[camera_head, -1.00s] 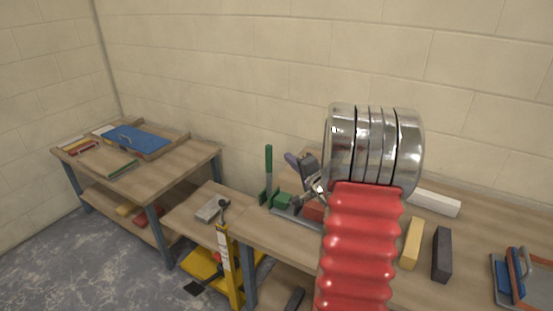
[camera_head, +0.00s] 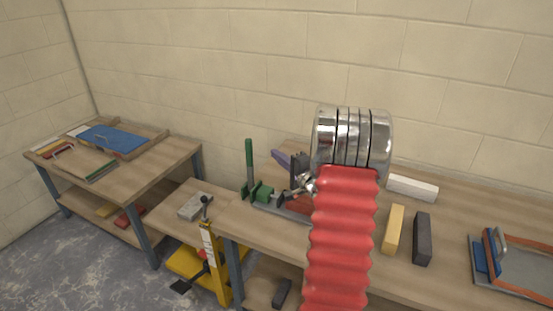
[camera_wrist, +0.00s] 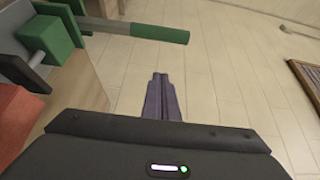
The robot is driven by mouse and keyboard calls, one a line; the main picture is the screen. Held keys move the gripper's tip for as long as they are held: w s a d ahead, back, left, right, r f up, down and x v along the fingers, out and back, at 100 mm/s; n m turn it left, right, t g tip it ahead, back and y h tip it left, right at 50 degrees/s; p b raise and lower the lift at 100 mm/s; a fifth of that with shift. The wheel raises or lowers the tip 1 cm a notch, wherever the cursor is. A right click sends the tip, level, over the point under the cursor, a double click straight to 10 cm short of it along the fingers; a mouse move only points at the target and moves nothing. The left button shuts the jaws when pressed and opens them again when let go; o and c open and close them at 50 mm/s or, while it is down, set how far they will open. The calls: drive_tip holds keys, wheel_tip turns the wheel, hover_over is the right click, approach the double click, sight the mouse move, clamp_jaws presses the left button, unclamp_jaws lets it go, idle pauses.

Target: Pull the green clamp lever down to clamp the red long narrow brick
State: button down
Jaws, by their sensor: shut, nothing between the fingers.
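The green clamp lever (camera_head: 249,160) stands upright at the left end of the right workbench, above the green clamp (camera_head: 262,192). In the wrist view the lever (camera_wrist: 160,33) runs across the top, beyond my fingertips and apart from them. The green clamp block (camera_wrist: 65,28) is at upper left there. The red brick (camera_wrist: 14,118) shows in part at the left edge of the wrist view. My gripper (camera_head: 276,154), with purple fingers, is to the right of the lever. Its fingers (camera_wrist: 160,77) are together and empty. My red arm hides part of the clamp area in the head view.
A white brick (camera_head: 412,187), a yellow brick (camera_head: 393,229) and a dark brick (camera_head: 422,238) lie right of my arm. A grey block (camera_head: 195,206) sits on a lower surface to the left, above a yellow lift (camera_head: 222,268).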

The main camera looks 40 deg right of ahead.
sight(250, 166)
drive_tip(key=w+d, duration=0.2)
drive_tip(key=w, duration=0.6)
drive_tip(key=shift+s+a, duration=0.25)
drive_tip(key=shift+a, duration=0.9)
drive_tip(key=shift+s+a, duration=0.25)
drive_tip(key=shift+a, duration=0.85)
drive_tip(key=shift+a, duration=0.15)
drive_tip(key=shift+a, duration=0.15)
